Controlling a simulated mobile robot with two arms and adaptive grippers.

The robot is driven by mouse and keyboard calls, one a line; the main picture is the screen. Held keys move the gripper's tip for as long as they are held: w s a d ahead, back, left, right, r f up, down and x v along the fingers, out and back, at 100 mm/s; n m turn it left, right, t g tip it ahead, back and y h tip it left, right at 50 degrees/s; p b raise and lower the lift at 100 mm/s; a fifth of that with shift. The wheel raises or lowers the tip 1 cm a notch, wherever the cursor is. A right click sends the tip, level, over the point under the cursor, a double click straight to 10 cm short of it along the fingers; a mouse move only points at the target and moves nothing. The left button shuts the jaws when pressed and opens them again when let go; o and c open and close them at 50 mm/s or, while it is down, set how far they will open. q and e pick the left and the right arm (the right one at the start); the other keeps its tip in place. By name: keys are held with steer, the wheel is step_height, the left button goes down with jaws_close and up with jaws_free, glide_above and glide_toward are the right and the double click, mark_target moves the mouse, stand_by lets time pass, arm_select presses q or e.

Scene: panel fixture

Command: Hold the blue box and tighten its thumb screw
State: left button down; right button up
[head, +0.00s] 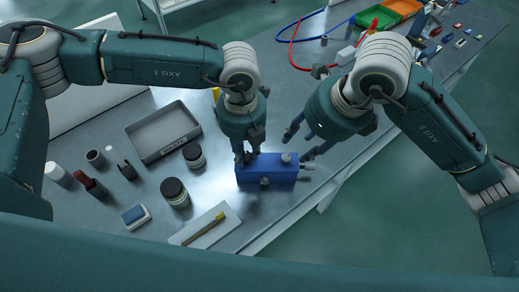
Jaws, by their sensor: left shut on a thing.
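The blue box (268,173) lies on the grey metal table near its front edge. A grey round knob sits on its top right (287,158) and another dark knob is on its front face (264,181). I cannot tell for sure which is the thumb screw. Two grey stubs stick out of its right end. My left gripper (244,158) points down and is shut on the box at its upper left; the fingertips partly cover that edge. My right gripper (298,144) is open and empty, above and right of the box, its fingers spread and apart from it.
Left of the box are a grey tray (163,131), two dark-lidded jars (175,193) and several small containers. A brush lies on a white board (206,226) in front. Red and blue cables (291,52) and coloured bins (385,13) are at the back right.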

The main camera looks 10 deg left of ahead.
mark_target(286, 156)
steer(key=w+a+r+m+g+h, duration=0.2)
steer(key=w+a+r+m+h, duration=0.1)
steer(key=m, duration=0.3)
steer(key=f, duration=1.1)
steer(key=shift+s+f, duration=0.25)
steer(key=shift+f, duration=0.15)
jaws_close()
steer(key=shift+m, duration=0.4)
